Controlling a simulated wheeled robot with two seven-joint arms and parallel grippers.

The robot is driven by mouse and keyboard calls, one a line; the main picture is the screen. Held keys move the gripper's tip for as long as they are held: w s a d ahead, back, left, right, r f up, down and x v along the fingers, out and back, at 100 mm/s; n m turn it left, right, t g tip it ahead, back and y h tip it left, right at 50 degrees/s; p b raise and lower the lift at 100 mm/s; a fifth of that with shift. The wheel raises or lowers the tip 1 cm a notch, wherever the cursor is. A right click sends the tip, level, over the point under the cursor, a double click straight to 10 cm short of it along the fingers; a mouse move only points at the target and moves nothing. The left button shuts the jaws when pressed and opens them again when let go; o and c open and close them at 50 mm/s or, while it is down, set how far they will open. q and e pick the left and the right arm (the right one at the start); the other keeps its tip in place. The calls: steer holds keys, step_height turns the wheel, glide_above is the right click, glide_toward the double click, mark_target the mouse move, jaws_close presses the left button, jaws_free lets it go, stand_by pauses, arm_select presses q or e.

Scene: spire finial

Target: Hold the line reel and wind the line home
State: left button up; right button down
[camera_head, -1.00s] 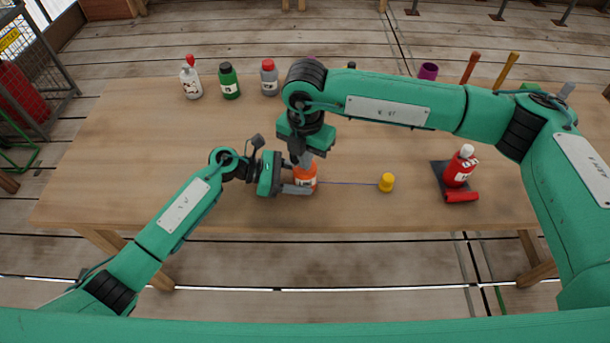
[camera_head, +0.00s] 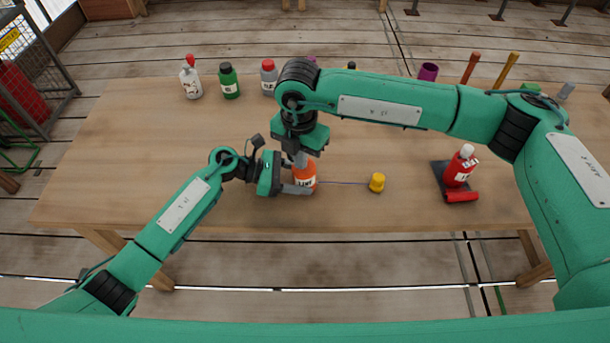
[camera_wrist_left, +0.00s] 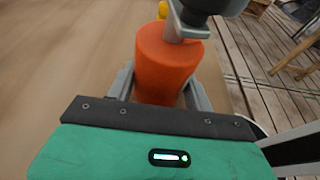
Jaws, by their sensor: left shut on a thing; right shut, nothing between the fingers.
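The orange line reel (camera_head: 305,177) stands near the front edge of the table. My left gripper (camera_head: 300,188) is shut on it, with a finger at each side; the reel also shows in the left wrist view (camera_wrist_left: 167,68). My right gripper (camera_head: 299,158) is shut with nothing between its fingers, pointing down at the reel's top; in the left wrist view its fingertip (camera_wrist_left: 185,30) is at the top face. A thin line (camera_head: 343,183) runs from the reel to a yellow end piece (camera_head: 377,183) on the table. That piece shows partly behind the reel (camera_wrist_left: 163,9).
A red bottle (camera_head: 459,166) stands on a dark pad (camera_head: 440,176), with a red cylinder (camera_head: 461,196) beside it. Several bottles, including a green one (camera_head: 228,81), stand along the back. The table (camera_head: 140,150) is clear at the left.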

arm_select(q)
steer(key=shift+s+f, duration=0.1)
arm_select(e)
steer(key=shift+w+a, duration=0.45)
steer(key=shift+a, duration=0.1)
stand_by(0.3)
steer(key=shift+w+a, duration=0.15)
steer(key=shift+w, duration=0.5)
stand_by(0.6)
steer(key=shift+w, duration=0.35)
arm_select(q)
steer(key=shift+o, duration=0.2)
arm_select(e)
steer(key=shift+w+d, duration=0.25)
steer(key=shift+w, duration=0.35)
stand_by(0.6)
steer(key=shift+a, duration=0.1)
steer(key=shift+s+a, duration=0.25)
step_height(320, 180, up, 7)
stand_by(0.9)
